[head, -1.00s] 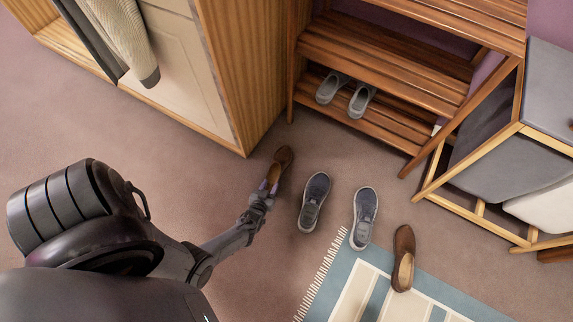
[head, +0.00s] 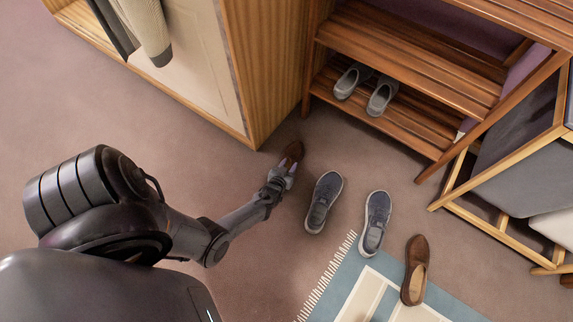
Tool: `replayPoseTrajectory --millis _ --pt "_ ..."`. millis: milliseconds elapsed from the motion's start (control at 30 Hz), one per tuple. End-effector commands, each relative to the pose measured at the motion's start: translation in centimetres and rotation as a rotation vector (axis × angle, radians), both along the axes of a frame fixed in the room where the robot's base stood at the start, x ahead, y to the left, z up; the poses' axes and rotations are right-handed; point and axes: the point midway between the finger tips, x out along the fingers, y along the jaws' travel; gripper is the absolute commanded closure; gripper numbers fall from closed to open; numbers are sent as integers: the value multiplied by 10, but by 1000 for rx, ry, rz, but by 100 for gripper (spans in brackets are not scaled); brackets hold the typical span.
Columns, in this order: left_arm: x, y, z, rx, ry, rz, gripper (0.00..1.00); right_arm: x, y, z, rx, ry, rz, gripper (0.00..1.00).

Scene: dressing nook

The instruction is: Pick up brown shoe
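A brown shoe (head: 294,149) lies on the floor near the cabinet corner. Only its toe end shows clearly, because my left gripper (head: 285,166) covers the rest. The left gripper's two pale fingers are apart over the shoe; I cannot tell whether they touch it. A second brown shoe (head: 417,253) with a tan inside lies at the right, partly on the rug's edge. My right gripper is not in view.
Two blue-grey sneakers (head: 323,202) (head: 375,222) stand between the brown shoes. A wooden rack (head: 400,65) holds grey shoes (head: 382,96). A wooden cabinet (head: 268,75) stands behind the gripper. A blue and cream rug (head: 345,281) lies in front. Open floor lies at the left.

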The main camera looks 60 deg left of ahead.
Motion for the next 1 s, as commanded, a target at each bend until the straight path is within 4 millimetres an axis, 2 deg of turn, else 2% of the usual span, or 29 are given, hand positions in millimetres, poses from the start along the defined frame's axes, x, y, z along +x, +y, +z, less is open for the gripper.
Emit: replayPoseTrajectory --millis 200,467,1000 --pt "1 0 0 -1 1 0 60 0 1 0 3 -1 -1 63" --pt "1 0 0 -1 1 0 99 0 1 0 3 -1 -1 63" --pt "0 1 0 0 3 1 100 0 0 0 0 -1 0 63"
